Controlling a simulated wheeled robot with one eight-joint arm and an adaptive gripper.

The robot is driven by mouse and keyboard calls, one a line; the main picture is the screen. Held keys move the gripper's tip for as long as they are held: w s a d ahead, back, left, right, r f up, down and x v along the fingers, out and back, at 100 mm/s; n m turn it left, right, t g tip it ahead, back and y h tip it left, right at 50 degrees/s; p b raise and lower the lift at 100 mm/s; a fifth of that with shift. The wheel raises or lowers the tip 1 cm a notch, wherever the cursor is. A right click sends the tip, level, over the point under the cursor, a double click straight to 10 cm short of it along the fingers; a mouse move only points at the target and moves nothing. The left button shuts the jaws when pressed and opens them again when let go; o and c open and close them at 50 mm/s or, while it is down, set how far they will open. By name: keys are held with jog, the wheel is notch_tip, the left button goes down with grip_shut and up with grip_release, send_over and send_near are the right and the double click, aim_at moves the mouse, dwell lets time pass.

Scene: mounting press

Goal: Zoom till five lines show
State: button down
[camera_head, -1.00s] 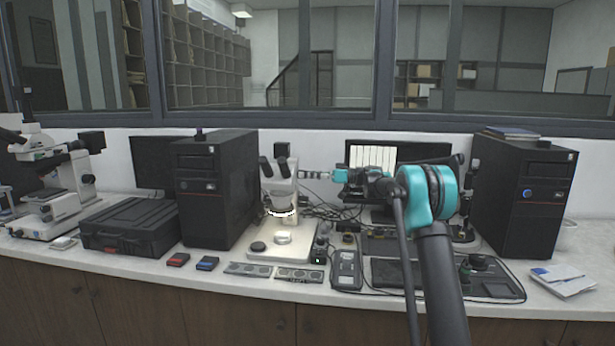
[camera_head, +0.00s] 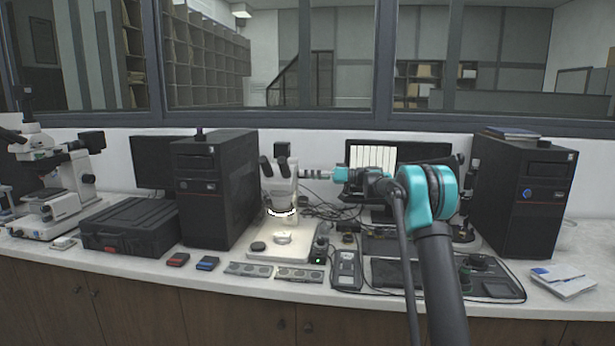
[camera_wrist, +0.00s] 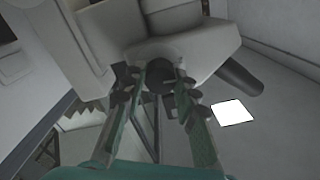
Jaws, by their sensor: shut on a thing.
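The white stereo microscope (camera_head: 281,190) stands on its pale base left of my arm, with its ring light lit. My gripper (camera_head: 304,174) reaches in from the right to the side of its head. In the wrist view my gripper's fingers (camera_wrist: 158,88) are closed around a dark round knob (camera_wrist: 159,78) on the microscope's pale body. The monitor (camera_head: 373,157) behind my arm shows a bright picture with several dark vertical lines. My wrist and arm cover its lower part, and the lines are too small to count surely.
A black computer tower (camera_head: 214,188) stands close to the microscope's left, and another tower (camera_head: 527,195) is at the right. Several small items, a grey control box (camera_head: 347,268) and cables lie around the base. The front right counter holds papers (camera_head: 562,280).

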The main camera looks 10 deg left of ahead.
jog(key=m, duration=1.2)
jog(key=shift+m, duration=0.4)
dwell(0.3)
jog(key=c, duration=1.2)
grip_release()
jog(key=shift+o, duration=0.2)
jog(key=d, duration=1.2)
jog(key=shift+s+f, duration=0.15)
jog(key=shift+f, duration=0.05)
jog(key=shift+s, duration=0.1)
